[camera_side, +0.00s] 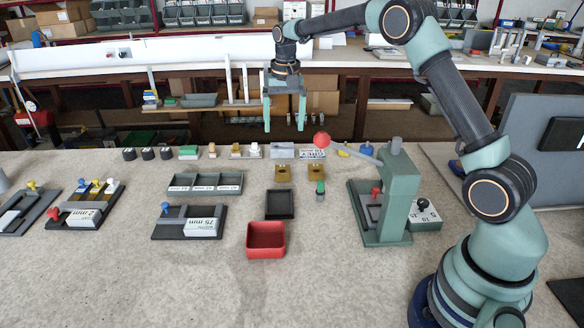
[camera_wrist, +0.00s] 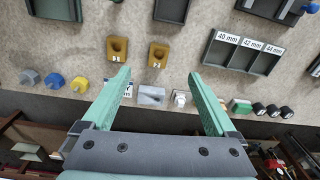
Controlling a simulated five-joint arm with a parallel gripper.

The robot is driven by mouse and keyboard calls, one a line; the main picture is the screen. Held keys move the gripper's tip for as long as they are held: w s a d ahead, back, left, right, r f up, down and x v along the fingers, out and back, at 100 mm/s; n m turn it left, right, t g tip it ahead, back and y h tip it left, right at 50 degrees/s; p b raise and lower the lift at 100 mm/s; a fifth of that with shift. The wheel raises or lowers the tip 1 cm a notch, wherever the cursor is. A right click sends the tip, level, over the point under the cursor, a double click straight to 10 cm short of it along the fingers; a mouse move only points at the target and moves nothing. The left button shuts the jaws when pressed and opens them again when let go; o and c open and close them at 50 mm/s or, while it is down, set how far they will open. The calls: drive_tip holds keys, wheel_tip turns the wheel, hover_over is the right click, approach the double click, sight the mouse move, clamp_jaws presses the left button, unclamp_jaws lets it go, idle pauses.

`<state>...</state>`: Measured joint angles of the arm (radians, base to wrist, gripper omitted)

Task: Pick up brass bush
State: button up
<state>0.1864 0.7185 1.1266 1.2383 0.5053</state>
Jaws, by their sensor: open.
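My gripper (camera_side: 284,128) is open and empty, held above the back of the bench. The wrist view shows its two green fingers (camera_wrist: 160,75) spread apart. Two brass-coloured blocks, a left one (camera_side: 281,173) and a right one (camera_side: 314,173), stand on the bench in front of my gripper. In the wrist view each shows a round hollow and a small label: one block (camera_wrist: 117,49) is at upper left, the other (camera_wrist: 158,55) lies between the finger lines, beyond the tips. I cannot tell for sure which piece is the brass bush.
A grey metal block (camera_wrist: 151,95) and small parts line the back. A dark tray (camera_side: 280,204) and red bin (camera_side: 266,240) stand in front of the blocks. A green press (camera_side: 392,195) with a red-ball lever stands right. A three-part tray (camera_side: 205,184) lies left.

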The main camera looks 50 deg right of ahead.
drive_tip(key=m, duration=0.1)
hover_over(282, 169)
drive_tip(key=s, duration=0.2)
wheel_tip(282, 169, down, 5)
drive_tip(key=shift+g, duration=0.3)
drive_tip(key=f, duration=0.6)
drive_tip(key=shift+a+f, duration=0.15)
drive_tip(key=shift+a, duration=0.25)
drive_tip(key=shift+w+a+f, duration=0.1)
drive_tip(key=shift+w+f, duration=0.1)
drive_tip(key=shift+f, duration=1.15)
drive_tip(key=shift+w+a+f, duration=0.1)
drive_tip(key=shift+w+f, duration=0.05)
drive_tip(key=shift+f, duration=1.2)
clamp_jaws()
